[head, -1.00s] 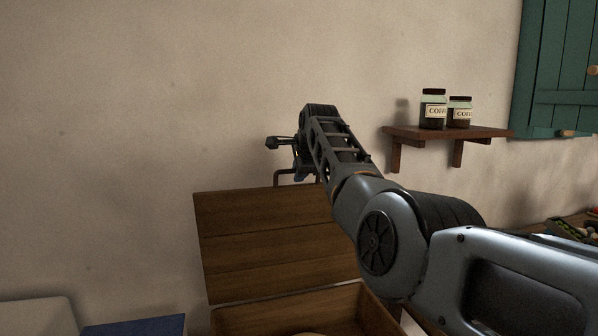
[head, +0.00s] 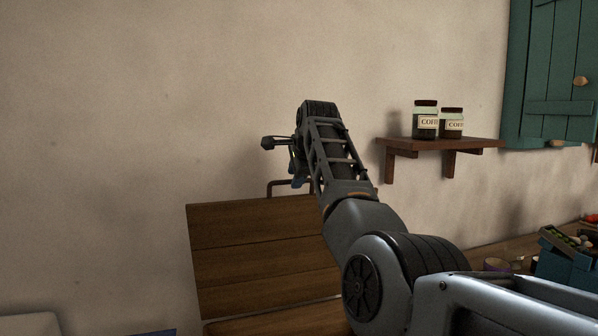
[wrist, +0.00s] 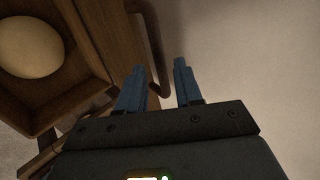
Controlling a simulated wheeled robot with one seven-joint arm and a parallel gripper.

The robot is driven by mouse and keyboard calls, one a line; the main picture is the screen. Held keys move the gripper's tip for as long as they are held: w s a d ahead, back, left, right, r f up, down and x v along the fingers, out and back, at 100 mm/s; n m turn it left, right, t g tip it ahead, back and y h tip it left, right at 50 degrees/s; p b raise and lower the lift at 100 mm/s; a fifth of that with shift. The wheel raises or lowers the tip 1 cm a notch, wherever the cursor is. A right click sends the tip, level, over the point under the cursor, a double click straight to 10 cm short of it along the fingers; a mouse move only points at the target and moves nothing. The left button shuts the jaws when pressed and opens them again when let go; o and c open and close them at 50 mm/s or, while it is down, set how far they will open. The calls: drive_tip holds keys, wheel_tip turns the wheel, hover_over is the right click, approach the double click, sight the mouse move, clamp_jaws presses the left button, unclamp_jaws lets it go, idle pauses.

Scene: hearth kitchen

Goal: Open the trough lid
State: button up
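The wooden trough lid (head: 255,262) stands raised, close to the wall, with its handle (head: 280,184) at the top edge. My gripper (head: 300,178) is at that handle, mostly hidden behind my arm in the head view. In the wrist view my gripper (wrist: 160,68) has its two blue fingers apart. The dark curved handle (wrist: 152,45) passes by the left finger, with its lower end in the gap; I cannot tell whether they touch. The open trough (wrist: 62,112) shows there too, with a pale round lump (wrist: 30,47) in it.
A counter with a blue box (head: 565,265) is at the lower right. The wall left of the lid is bare.

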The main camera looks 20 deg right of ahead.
drive_tip(key=shift+b+v, duration=0.4)
drive_tip(key=shift+v, duration=1.6)
drive_tip(key=shift+f, duration=0.2)
